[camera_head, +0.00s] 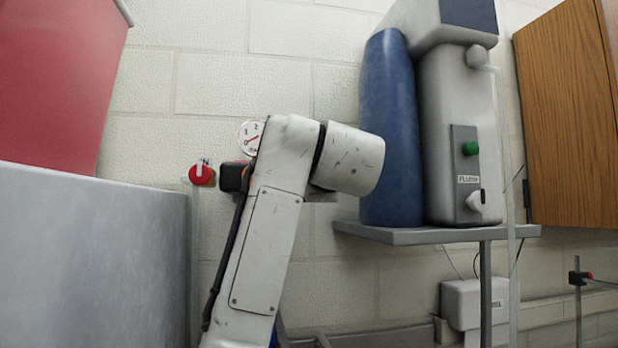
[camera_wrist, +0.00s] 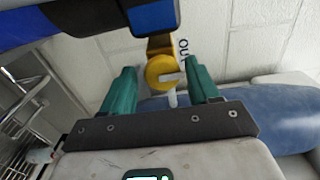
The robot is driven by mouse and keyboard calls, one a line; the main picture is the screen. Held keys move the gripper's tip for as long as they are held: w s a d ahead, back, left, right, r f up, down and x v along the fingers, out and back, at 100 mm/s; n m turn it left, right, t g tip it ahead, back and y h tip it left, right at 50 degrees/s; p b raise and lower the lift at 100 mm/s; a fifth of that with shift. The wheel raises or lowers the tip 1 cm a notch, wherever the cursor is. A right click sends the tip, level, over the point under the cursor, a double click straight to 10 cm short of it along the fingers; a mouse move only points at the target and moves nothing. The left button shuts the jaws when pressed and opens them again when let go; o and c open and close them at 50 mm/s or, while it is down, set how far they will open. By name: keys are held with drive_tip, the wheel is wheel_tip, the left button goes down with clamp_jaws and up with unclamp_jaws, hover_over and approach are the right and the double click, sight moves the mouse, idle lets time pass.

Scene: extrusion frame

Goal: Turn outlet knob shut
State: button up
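The outlet knob (camera_wrist: 161,70) is yellow and round with a pale pointer mark. My gripper (camera_wrist: 162,78) has two green fingers standing wide apart, one on each side of the knob. Gaps show between the fingers and the knob, and I see no contact. In the head view my own arm blocks the outlet knob and my gripper.
A red inlet knob (camera_head: 202,175) and a round gauge (camera_head: 251,137) are on the wall left of my arm. A blue tank (camera_head: 390,130) and a white unit (camera_head: 452,140) stand on a grey shelf (camera_head: 435,234). A wooden cabinet (camera_head: 570,120) hangs right.

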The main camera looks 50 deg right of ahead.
drive_tip(key=shift+o, duration=0.4)
drive_tip(key=shift+r, duration=0.1)
drive_tip(key=shift+a, duration=0.1)
drive_tip(key=b+v, duration=0.3)
drive_tip(key=v, duration=0.7)
drive_tip(key=shift+s+a+b, duration=0.25)
drive_tip(key=shift+s+b, duration=0.05)
